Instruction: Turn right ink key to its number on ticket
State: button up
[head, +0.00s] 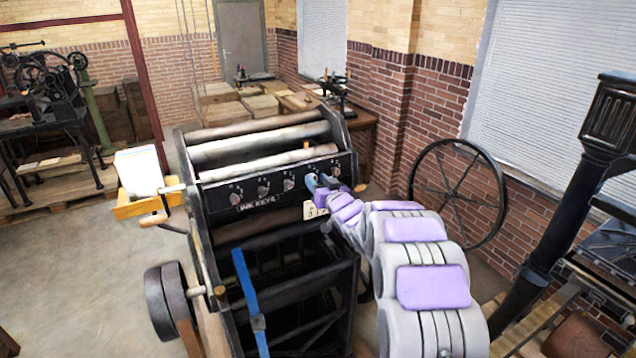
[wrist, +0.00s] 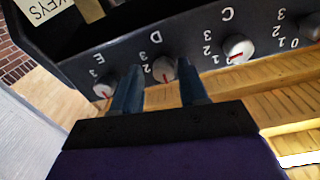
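The black ink key panel (head: 275,184) spans the press front with a row of round light knobs. In the wrist view, knob D (wrist: 164,69) lies between the tips of my gripper (wrist: 160,85); it has a red mark. The fingers are apart, one on each side, with a gap at the left finger; contact at the right finger is unclear. Knob E (wrist: 103,91) is left of the fingers, and knob C (wrist: 238,48) is right. A pale ticket (head: 308,211) hangs below the panel, partly behind my gripper (head: 318,184); its writing is too small to read fully.
Rollers (head: 258,142) lie above the panel. A blue strap (head: 249,300) crosses the press front. A spoked wheel (head: 458,194) and a dark column (head: 565,200) stand right.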

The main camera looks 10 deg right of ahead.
jog(key=shift+a, duration=0.3)
jog(key=c, duration=0.5)
grip_shut()
jog(key=shift+d, duration=0.1)
jog(key=shift+r+m+p, duration=0.1)
jog(key=shift+m+p, duration=0.3)
jog(key=shift+p, duration=0.45)
jog(key=m+p, duration=0.2)
jog(key=p, duration=0.2)
jog(key=shift+r+m, duration=0.15)
jog(key=shift+m, duration=0.15)
jog(key=m+p, duration=0.2)
jog(key=p, duration=0.1)
jog(key=m+p, duration=0.1)
jog(key=m, duration=0.1)
jog(key=shift+f, duration=0.25)
jog(key=shift+m+p, duration=0.3)
